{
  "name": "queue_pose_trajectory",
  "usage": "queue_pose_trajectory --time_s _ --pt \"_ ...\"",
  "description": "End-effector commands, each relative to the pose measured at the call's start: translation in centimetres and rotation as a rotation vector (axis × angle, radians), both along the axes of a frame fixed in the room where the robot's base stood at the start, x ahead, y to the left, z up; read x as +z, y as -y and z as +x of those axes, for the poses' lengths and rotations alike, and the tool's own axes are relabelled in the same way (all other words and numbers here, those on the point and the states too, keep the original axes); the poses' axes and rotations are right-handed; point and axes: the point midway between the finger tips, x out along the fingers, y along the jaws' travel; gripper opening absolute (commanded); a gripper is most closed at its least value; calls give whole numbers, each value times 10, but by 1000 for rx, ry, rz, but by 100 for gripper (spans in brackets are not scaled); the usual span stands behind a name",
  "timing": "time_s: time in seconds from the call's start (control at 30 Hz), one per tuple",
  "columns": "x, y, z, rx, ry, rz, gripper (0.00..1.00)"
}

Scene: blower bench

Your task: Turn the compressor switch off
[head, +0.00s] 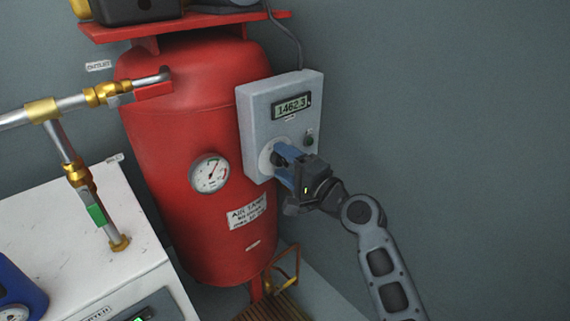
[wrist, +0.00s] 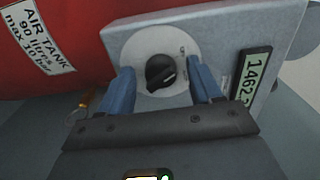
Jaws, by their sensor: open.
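The compressor switch is a black rotary knob (wrist: 161,73) on a round pale plate (wrist: 148,50), on the front of a grey control box (head: 253,110). The box is on the right side of the red air tank (head: 180,150). My gripper (head: 281,160) is at the knob's plate, its blue fingers pointing at the box. In the wrist view my gripper (wrist: 162,88) is open, with one finger on each side of the knob and visible gaps between. In the head view my fingers partly hide the knob.
The box has a display (head: 291,107) reading 1462.3 and a small dark green button (head: 309,138). A pressure gauge (head: 209,174) is on the tank. Pipes with brass fittings (head: 43,110) run over a white cabinet (head: 90,230) at left. The wall at right is clear.

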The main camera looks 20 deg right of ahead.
Motion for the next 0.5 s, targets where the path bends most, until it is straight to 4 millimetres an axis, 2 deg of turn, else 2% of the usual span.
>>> queue_pose_trajectory --time_s 0.17,0.5 --pt "-1 6 -16 -2 -2 -2 64" --pt "-1 22 -65 -2 -2 0 64"
